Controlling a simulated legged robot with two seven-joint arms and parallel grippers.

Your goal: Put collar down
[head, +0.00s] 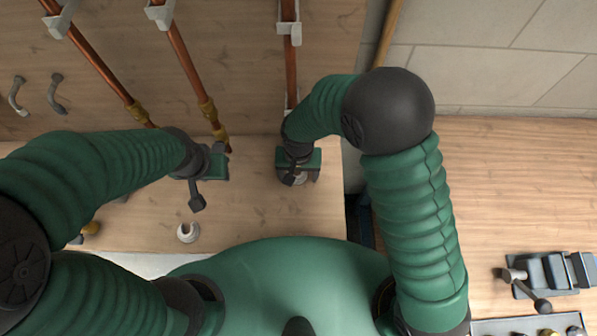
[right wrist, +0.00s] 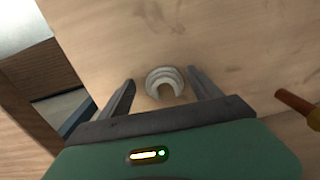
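A pale, C-shaped collar (right wrist: 164,80) rests on a wooden surface in the right wrist view, between the fingers of my right gripper (right wrist: 166,95). A gap shows on each side of it, so the fingers are open and not touching it. In the head view my right gripper (head: 293,179) points down at the wooden bench and mostly hides this collar. My left gripper (head: 197,198) is above the bench to the left, near the pipe ends; its finger opening cannot be made out. A second pale, ring-like piece (head: 188,233) lies on the bench below it.
Copper pipes (head: 184,62) run down the wooden back board in grey clips (head: 289,30). Two small hooked fittings (head: 57,92) are at the upper left. A vise (head: 548,275) and a tray (head: 530,324) are at the lower right.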

